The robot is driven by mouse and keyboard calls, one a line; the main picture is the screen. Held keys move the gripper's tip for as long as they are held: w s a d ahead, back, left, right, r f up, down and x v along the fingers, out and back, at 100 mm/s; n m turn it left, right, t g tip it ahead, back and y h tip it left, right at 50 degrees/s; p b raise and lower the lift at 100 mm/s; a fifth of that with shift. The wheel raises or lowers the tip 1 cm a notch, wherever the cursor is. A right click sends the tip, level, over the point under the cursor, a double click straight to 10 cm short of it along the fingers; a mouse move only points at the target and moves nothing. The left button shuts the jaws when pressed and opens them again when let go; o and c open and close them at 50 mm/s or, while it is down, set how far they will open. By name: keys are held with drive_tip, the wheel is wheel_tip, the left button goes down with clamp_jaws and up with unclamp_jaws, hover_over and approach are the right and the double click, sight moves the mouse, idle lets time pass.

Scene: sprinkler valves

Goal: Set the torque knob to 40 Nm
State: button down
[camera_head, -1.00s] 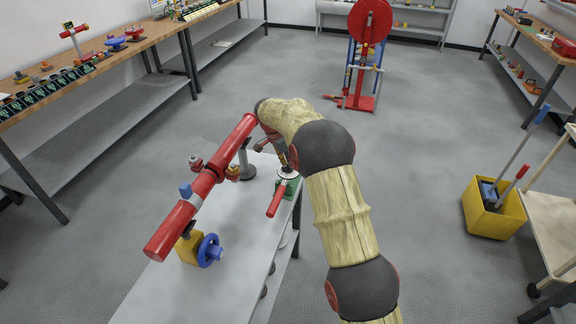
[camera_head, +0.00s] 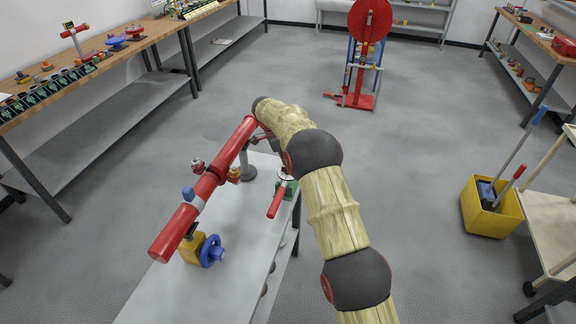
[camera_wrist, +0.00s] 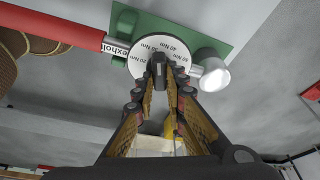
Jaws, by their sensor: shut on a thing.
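The torque knob (camera_wrist: 158,72) is a small dark grip at the centre of a white round dial (camera_wrist: 138,70) in the wrist view. The dial sits on a green plate (camera_wrist: 160,28) and carries several Nm labels. A 40 Nm label shows near its upper right edge, but I cannot tell the pointer's exact setting. My gripper (camera_wrist: 160,84) is shut on the knob, with its fingers on either side. In the head view the dial (camera_head: 286,174) sits on the grey bench, with a red handle (camera_head: 277,202) beside it. My arm partly hides the gripper there.
A red pipe (camera_head: 183,225) with small valves runs along the bench (camera_head: 165,296), left of the dial. A yellow valve with a blue wheel (camera_head: 212,251) stands nearer. A grey post (camera_head: 248,168) stands close to the dial. A yellow bucket (camera_head: 491,221) is on the floor at right.

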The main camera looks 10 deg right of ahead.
drive_tip(key=shift+m, duration=0.3)
drive_tip(key=shift+m+g+p, duration=0.5)
drive_tip(key=shift+m+p, duration=0.65)
drive_tip(key=shift+m, duration=0.45)
drive_tip(key=shift+m+y+p, duration=0.3)
drive_tip(key=shift+m+p, duration=0.3)
drive_tip(key=shift+m, duration=0.2)
drive_tip(key=c, duration=1.7)
unclamp_jaws()
drive_tip(key=shift+c, duration=0.2)
drive_tip(key=shift+p+v, duration=2.05)
drive_tip(key=shift+v, duration=0.95)
